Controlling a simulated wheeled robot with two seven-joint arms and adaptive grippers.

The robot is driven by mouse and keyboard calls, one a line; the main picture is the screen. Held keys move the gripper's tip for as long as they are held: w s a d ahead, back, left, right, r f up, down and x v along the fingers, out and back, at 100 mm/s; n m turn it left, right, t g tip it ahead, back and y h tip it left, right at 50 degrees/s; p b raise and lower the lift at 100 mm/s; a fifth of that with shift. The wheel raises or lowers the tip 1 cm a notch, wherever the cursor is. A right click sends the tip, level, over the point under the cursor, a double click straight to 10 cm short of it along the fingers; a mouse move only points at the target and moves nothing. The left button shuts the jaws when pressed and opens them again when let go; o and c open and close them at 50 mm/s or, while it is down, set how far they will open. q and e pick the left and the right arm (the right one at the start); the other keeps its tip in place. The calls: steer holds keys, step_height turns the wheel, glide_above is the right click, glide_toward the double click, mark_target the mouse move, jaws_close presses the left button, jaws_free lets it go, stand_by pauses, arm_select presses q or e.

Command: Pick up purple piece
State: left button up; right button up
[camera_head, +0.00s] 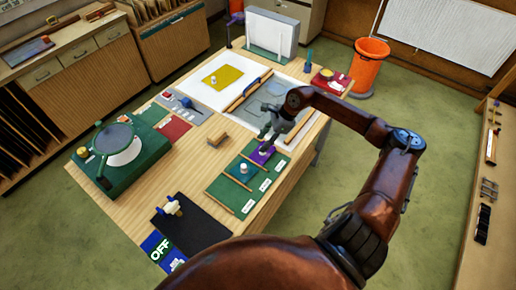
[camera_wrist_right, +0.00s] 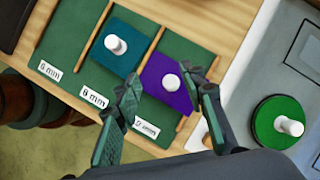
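The purple piece (camera_head: 263,154) lies in the end slot of a green divided board (camera_head: 222,187). In the right wrist view the purple piece (camera_wrist_right: 176,99) is a flat plate with a white knob (camera_wrist_right: 171,82) on top. My right gripper (camera_head: 268,130) is above this end of the board. In the right wrist view its two fingers (camera_wrist_right: 165,84) are spread, with the purple piece and its knob showing between them. The gap in height between fingers and knob is hard to judge. My left gripper is in neither view.
A teal piece (camera_wrist_right: 118,47) with a white knob lies in the neighbouring slot, across a wooden divider. A round green piece (camera_wrist_right: 268,121) with a knob lies on the grey sheet at the right. A wooden block (camera_head: 218,139) lies nearby.

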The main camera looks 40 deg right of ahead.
mark_target(265, 153)
steer(key=shift+s+d+f+h, duration=0.15)
steer(key=shift+d+h, duration=0.05)
steer(key=shift+d, duration=0.3)
steer(key=shift+s+d+f+h, duration=0.1)
steer(key=shift+d+h, duration=0.1)
steer(key=shift+d, duration=0.3)
steer(key=shift+x, duration=0.9)
steer(key=shift+w+a+f+p, duration=0.1)
steer(key=shift+f+p, duration=0.25)
steer(key=shift+f, duration=0.05)
steer(key=x, duration=0.3)
steer(key=shift+w+f+p, duration=0.1)
steer(key=shift+f+p, duration=0.15)
steer(key=shift+p, duration=0.15)
steer(key=shift+f, duration=0.35)
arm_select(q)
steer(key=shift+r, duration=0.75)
arm_select(e)
steer(key=shift+f, duration=0.1)
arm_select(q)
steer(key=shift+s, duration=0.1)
arm_select(e)
jaws_close()
